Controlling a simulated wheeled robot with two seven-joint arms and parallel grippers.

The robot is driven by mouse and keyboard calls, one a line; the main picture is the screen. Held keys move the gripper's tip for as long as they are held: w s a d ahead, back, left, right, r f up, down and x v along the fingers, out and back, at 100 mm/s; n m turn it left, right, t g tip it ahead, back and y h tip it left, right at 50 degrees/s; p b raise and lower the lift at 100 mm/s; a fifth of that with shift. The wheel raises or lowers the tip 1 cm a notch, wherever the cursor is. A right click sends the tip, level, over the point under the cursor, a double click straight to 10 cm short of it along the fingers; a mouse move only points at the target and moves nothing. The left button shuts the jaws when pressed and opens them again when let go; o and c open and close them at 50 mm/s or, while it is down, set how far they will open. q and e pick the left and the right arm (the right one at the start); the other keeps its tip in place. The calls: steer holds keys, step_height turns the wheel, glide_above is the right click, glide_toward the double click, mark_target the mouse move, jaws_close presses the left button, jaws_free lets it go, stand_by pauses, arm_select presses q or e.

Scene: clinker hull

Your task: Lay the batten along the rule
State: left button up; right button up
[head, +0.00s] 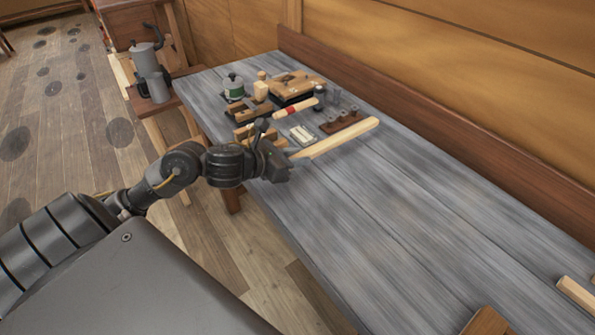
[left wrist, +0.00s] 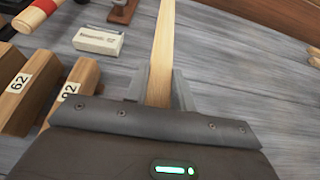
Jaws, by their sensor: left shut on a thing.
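The batten (head: 340,138) is a long pale wooden strip at the bench's middle, pointing away to the right in the head view. My left gripper (head: 286,164) is shut on its near end. In the left wrist view the batten (left wrist: 163,45) runs straight out from between the two fingers (left wrist: 160,90). I cannot tell whether it touches the bench or hangs just above it. I cannot make out a rule in either view. My right gripper is out of view.
A pale wooden piece (head: 577,294) lies at the lower right. A wall stands behind.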

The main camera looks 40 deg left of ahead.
mark_target(298, 173)
arm_select(q)
steer(key=shift+w+f, duration=0.3)
steer(key=shift+f, duration=0.05)
steer(key=f, duration=0.3)
steer(key=shift+w+a, duration=0.1)
steer(key=shift+w, duration=0.15)
steer(key=shift+f, duration=0.3)
steer(key=shift+f, duration=0.1)
steer(key=o, duration=0.6)
steer(key=shift+f, duration=0.1)
steer(key=shift+c, duration=0.2)
steer(key=o, duration=0.5)
steer(key=shift+c, duration=0.2)
